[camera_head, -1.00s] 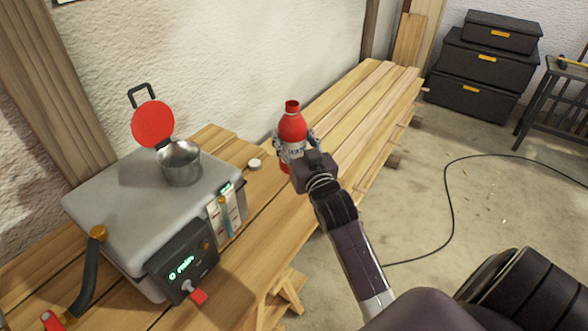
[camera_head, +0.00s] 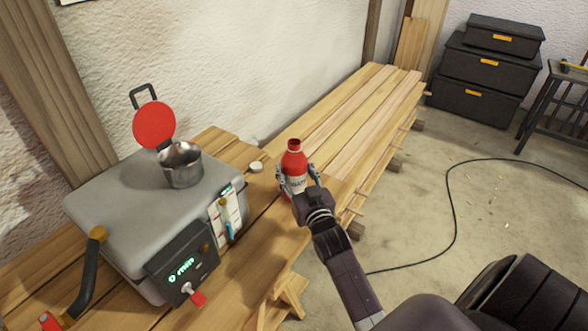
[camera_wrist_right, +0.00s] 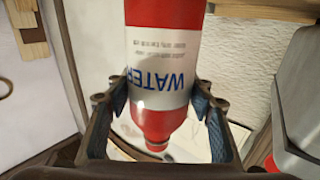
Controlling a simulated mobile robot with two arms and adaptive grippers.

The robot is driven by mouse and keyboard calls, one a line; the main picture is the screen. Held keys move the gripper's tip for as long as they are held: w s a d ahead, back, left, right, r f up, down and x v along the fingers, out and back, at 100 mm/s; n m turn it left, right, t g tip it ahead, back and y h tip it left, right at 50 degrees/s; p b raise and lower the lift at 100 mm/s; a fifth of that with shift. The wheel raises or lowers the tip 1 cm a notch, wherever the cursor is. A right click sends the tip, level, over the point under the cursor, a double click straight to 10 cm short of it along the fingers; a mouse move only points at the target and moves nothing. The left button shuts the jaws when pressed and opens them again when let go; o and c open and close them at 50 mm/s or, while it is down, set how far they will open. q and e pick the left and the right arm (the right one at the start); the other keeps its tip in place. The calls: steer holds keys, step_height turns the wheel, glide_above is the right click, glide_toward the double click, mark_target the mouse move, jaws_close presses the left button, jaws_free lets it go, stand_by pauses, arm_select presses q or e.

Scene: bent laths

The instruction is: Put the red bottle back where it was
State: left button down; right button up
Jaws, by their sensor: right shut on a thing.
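The red bottle (camera_head: 293,160) with a white label stands about upright over the wooden bench (camera_head: 345,112), just right of the steamer box. Its top has no cap on it. My right gripper (camera_head: 297,176) is shut on the bottle, a finger on each side. In the right wrist view the bottle (camera_wrist_right: 150,124) appears upside down, with blue "WATER" lettering between the blue-padded fingers of the right gripper (camera_wrist_right: 163,95). My gripper hides the bottle's base in the head view, so I cannot tell whether it touches the bench. My left gripper is not in view.
A white cap (camera_head: 256,166) lies on the bench just left of the bottle. The grey steamer box (camera_head: 120,196) with a metal cup (camera_head: 181,168) and raised red lid (camera_head: 154,125) stands at left. Long laths lie behind the bottle. Black cases (camera_head: 478,80) stand at the back right.

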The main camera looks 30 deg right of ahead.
steer(key=shift+f, duration=0.15)
steer(key=o, duration=1.3)
steer(key=shift+c, duration=0.2)
steer(key=shift+s+a, duration=0.1)
steer(key=shift+s, duration=0.15)
steer(key=v, duration=1.1)
steer(key=shift+s+b, duration=0.25)
steer(key=shift+b, duration=0.2)
steer(key=shift+a, duration=0.1)
